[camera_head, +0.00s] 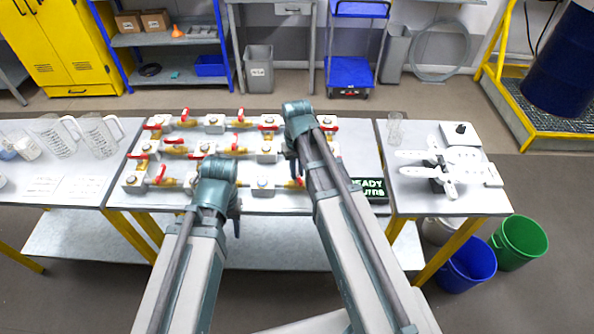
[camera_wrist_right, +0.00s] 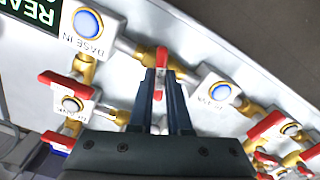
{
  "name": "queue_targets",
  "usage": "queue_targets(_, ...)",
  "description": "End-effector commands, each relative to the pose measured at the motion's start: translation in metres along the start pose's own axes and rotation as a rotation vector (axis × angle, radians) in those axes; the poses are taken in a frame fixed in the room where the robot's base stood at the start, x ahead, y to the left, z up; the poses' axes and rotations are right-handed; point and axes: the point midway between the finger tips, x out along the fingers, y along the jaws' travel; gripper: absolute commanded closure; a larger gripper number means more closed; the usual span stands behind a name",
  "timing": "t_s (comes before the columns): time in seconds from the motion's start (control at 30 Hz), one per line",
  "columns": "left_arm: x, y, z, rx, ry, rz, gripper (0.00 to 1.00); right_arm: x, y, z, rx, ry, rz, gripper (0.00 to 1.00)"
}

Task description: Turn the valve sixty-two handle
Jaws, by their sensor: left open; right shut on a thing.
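The valve board (camera_head: 205,200) lies on the middle table, with rows of brass valves, red handles and white blocks. My right gripper (camera_head: 292,165) is over its right part. In the right wrist view, my right gripper (camera_wrist_right: 162,73) is shut on a red valve handle (camera_wrist_right: 161,57), which sits on a brass pipe between a white block marked "BASE IN" (camera_wrist_right: 88,22) and another white block (camera_wrist_right: 219,91). I cannot read a sixty-two label. My left gripper (camera_head: 237,217) is open and empty above the board's front edge; its fingers are barely visible.
Clear jugs (camera_head: 58,140) stand on the left table. A white device with paddles (camera_head: 438,168) is on the right table. Blue (camera_head: 466,268) and green (camera_head: 520,243) buckets stand on the floor.

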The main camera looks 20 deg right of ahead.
Motion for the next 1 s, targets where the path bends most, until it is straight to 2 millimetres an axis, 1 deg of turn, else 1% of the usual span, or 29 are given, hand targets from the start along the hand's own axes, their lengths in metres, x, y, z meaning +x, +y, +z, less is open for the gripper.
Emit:
queue_targets(0.2, 0.0001, 0.0000, 0.0000, 0.000, 0.000, 0.000, 0.54, 0.0001, 0.0000, 0.0000, 0.174, 0.000, 0.000, 1.00)
queue_targets(0.5, 0.0001, 0.0000, 0.0000, 0.000, 0.000, 0.000, 0.54, 0.0001, 0.0000, 0.0000, 0.338, 0.000, 0.000, 1.00)
queue_targets(0.73, 0.0001, 0.0000, 0.0000, 0.000, 0.000, 0.000, 0.54, 0.0001, 0.0000, 0.0001, 0.396, 0.000, 0.000, 1.00)
queue_targets(1.0, 0.0001, 0.0000, 0.0000, 0.000, 0.000, 0.000, 0.54, 0.0001, 0.0000, 0.0001, 0.411, 0.000, 0.000, 1.00)
